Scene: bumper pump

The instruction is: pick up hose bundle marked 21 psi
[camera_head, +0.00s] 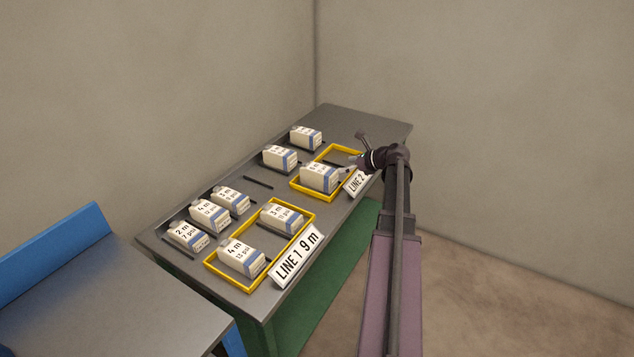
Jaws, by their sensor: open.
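White hose bundles with blue bands stand on the grey table (375,120); I cannot make out which one is marked 21 psi. Two back bundles (306,138) (280,158) have labels too small to read. One bundle (319,177) stands in the yellow frame (296,187) by the LINE 2 sign (355,182), its label unreadable. My gripper (351,154) is open beside this bundle, at its upper right, with nothing seen between the fingers. I cannot tell whether it touches the bundle.
The near yellow frame (228,281) holds two bundles (241,258) (282,217), behind the LINE 1 9 m sign (297,258). Several more (187,237) (210,216) (231,200) stand at left. A dark slot (258,182) is empty. The table's far right end is clear.

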